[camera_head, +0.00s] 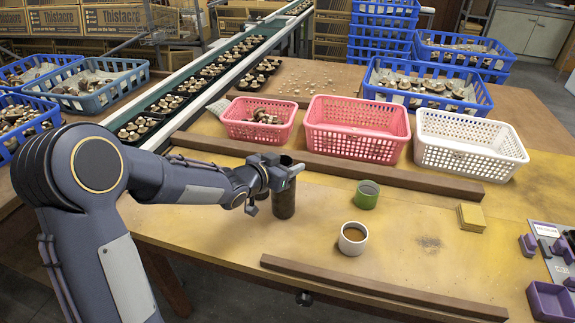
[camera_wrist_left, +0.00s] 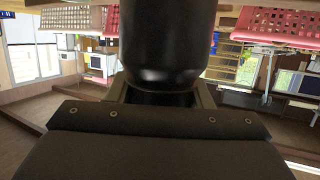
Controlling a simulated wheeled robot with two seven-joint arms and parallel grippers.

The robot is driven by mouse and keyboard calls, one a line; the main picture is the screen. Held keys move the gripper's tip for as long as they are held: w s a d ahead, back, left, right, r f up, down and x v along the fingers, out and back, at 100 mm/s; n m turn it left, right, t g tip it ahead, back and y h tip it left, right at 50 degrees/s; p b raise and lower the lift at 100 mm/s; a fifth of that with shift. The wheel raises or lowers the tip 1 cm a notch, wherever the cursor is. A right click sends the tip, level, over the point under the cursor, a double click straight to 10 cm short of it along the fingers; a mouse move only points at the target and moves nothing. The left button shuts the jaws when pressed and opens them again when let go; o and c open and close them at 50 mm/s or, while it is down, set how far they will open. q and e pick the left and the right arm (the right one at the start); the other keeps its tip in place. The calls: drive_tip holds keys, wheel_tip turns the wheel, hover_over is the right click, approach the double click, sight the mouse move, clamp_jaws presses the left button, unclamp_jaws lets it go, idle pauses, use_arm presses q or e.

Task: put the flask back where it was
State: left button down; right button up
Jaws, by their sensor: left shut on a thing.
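The dark flask (camera_head: 284,202) is upright over the yellow tabletop, in front of the long wooden strip. My left gripper (camera_head: 290,172) reaches in from the left and is shut on the flask's upper part. I cannot tell whether the flask's base touches the table. In the left wrist view the flask (camera_wrist_left: 165,45) fills the upper middle, between the fingers. My right gripper is not in view.
A white cup (camera_head: 342,244) with brown contents and a green cup (camera_head: 359,200) stand right of the flask. Wooden strips (camera_head: 390,177) (camera_head: 380,289) lie behind and in front. Pink baskets (camera_head: 345,148) and a white basket (camera_head: 455,158) stand behind. Yellow pads (camera_head: 472,217) lie right.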

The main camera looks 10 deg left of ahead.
use_arm(q)
drive_tip(key=shift+r, duration=0.1)
drive_tip(key=c, duration=0.7)
unclamp_jaws()
drive_tip(key=shift+f, duration=0.2)
